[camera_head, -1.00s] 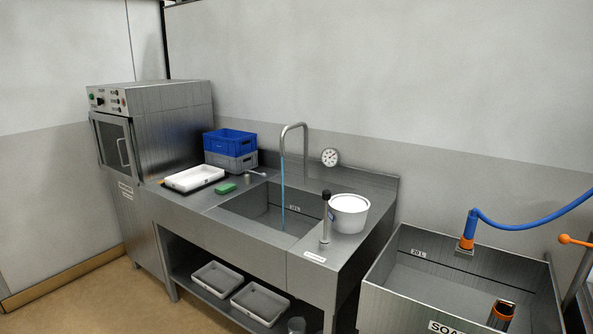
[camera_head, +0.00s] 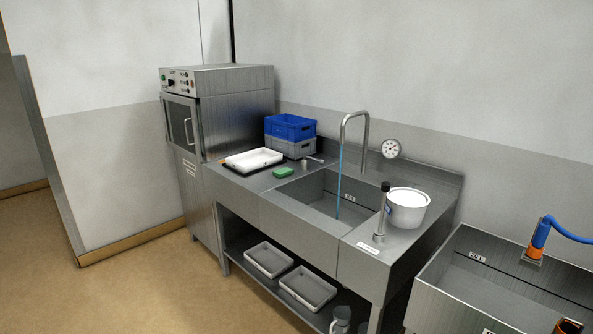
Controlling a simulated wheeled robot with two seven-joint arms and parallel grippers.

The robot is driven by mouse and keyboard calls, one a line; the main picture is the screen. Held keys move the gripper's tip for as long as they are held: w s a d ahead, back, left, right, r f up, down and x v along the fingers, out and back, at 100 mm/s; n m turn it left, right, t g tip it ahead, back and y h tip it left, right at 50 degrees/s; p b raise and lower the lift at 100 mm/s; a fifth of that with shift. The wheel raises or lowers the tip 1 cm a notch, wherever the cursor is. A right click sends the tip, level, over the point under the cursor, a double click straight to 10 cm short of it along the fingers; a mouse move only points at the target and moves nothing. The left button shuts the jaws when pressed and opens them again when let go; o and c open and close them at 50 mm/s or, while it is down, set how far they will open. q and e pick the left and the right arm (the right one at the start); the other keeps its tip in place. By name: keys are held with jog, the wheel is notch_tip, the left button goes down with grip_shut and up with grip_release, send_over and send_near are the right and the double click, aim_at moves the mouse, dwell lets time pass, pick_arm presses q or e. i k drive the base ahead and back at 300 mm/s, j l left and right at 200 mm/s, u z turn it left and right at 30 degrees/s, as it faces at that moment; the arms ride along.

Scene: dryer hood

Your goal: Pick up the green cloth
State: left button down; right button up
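A small green block-like item (camera_head: 283,172), which looks like the folded green cloth, lies on the steel counter (camera_head: 243,183) left of the sink. It is between the white tray and the sink basin. Neither of my grippers shows in the head view.
A white tray (camera_head: 254,159) on a dark base, stacked blue (camera_head: 290,127) and grey (camera_head: 290,147) crates and a white bucket (camera_head: 407,208) stand on the counter. Water runs from the tap (camera_head: 353,118) into the sink (camera_head: 330,197). Floor (camera_head: 165,285) is open at left; a steel tank (camera_head: 480,290) stands right.

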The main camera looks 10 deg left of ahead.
aim_at(284, 172)
jog(key=i+l+u, duration=0.1)
jog(key=i, duration=0.35)
jog(key=i+l+u, duration=0.15)
jog(key=i, duration=0.25)
jog(key=i+l+u, duration=0.1)
jog(key=i, duration=0.35)
jog(key=j+z, duration=0.2)
jog(key=z, duration=0.2)
jog(key=j+z, duration=0.2)
jog(key=z, duration=0.25)
jog(key=i, duration=0.05)
